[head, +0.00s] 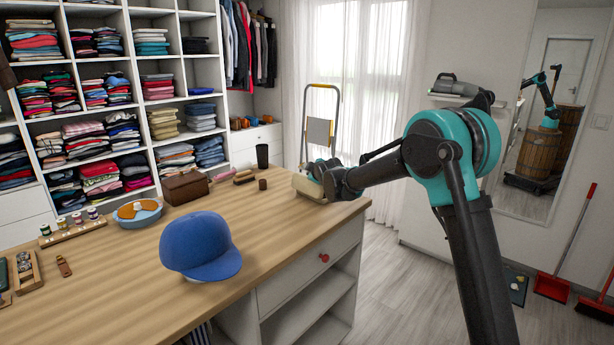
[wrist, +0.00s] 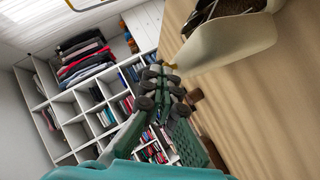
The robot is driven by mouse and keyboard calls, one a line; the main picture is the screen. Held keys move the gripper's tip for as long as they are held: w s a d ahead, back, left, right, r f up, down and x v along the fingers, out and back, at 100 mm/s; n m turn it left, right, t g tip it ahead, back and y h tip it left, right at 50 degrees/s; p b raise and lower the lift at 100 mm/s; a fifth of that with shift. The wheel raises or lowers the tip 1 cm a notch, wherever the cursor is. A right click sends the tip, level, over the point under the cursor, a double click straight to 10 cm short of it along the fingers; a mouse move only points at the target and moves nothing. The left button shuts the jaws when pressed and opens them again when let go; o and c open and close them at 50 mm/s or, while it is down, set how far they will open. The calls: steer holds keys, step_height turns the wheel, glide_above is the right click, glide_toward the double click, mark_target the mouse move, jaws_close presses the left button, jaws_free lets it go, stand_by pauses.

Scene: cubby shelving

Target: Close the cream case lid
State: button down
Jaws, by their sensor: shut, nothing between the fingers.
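The cream case (head: 309,190) sits at the far right corner of the wooden counter, partly hidden behind my arm and gripper. In the wrist view the cream case (wrist: 222,45) is at the top right, close by, its pale curved side towards me. Dark and patterned contents show past its rim, so it looks open there. I cannot clearly make out the lid. My gripper (head: 318,168) is at the case in the head view; contact cannot be told. In the wrist view my gripper (wrist: 163,88) has its fingers together and empty, beside the case's lower left.
The wooden counter (head: 130,290) holds a blue cap (head: 200,245), a brown box (head: 186,187), a blue bowl (head: 138,213), a brush (head: 244,176) and a black cup (head: 262,156). Cubby shelving stands behind. A folded ladder (head: 320,130) stands beyond the case.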

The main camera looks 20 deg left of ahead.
steer(key=shift+w+d+m+g, duration=0.4)
steer(key=shift+w+m+g, duration=0.1)
steer(key=shift+w, duration=0.3)
steer(key=w+d+f+m+g+y, duration=0.1)
steer(key=w+g, duration=0.1)
steer(key=w+d+f+m+g, duration=0.1)
steer(key=w+f+m+g, duration=0.1)
steer(key=w+d+f+m+g+y, duration=0.1)
steer(key=w+m+g, duration=0.1)
steer(key=w, duration=0.1)
steer(key=shift+d+f+g+y, duration=0.3)
steer(key=shift+f, duration=0.05)
steer(key=shift+w+d+f+m+g+y, duration=0.1)
steer(key=shift+w+f+m+g+y, duration=0.15)
steer(key=shift+f+m, duration=0.15)
steer(key=shift+w+d+f+m+g+y, duration=0.1)
steer(key=shift+f+m+g+y, duration=0.05)
steer(key=shift+f+m+g, duration=0.2)
steer(key=shift+f, duration=0.1)
